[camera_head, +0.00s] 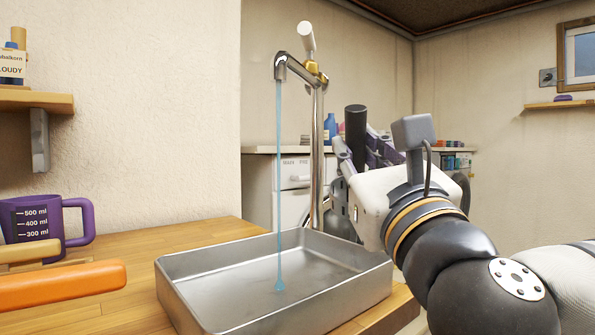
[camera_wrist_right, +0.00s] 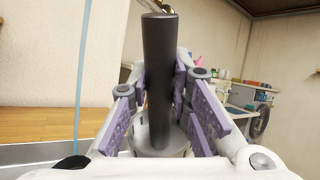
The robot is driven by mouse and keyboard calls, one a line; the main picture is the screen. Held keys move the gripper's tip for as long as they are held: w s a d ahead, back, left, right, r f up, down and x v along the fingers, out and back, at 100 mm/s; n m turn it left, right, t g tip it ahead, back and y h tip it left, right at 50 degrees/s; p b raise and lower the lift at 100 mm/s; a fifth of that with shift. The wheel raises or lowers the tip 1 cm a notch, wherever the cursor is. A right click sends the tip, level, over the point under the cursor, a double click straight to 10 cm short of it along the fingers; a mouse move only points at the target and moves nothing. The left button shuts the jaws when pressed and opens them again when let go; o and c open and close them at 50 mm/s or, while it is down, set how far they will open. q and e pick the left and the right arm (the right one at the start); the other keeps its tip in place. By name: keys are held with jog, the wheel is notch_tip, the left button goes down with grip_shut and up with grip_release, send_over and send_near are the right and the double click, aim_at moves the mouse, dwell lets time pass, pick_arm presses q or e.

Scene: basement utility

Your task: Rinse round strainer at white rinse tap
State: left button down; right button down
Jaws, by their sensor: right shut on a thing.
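The tap (camera_head: 318,140) is chrome with a white lever, standing behind the metal basin. A blue water stream (camera_head: 279,180) runs from its spout into the basin (camera_head: 200,312). My right gripper (camera_head: 362,150) is to the right of the tap and stream, shut on an upright black handle (camera_head: 356,125). In the right wrist view, the handle (camera_wrist_right: 160,75) stands between the purple-padded fingers. A rounded grey metal part, seemingly the strainer (camera_head: 345,222), shows partly behind the gripper; most of it is hidden. It is apart from the stream. My left gripper is not in view.
A purple measuring cup (camera_head: 35,225) and an orange-handled thing (camera_head: 60,287) are on the wooden counter (camera_head: 130,255) at left. A shelf (camera_head: 35,101) with bottles hangs above. A white cabinet (camera_head: 290,178) stands at the back. Space above the basin is open.

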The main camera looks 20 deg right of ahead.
dwell(0.3)
jog(key=s+d+r, duration=0.3)
jog(key=r, duration=0.1)
jog(key=shift+d+p, duration=0.3)
jog(key=shift+d, duration=0.05)
jog(key=shift+s, duration=0.1)
dwell(0.8)
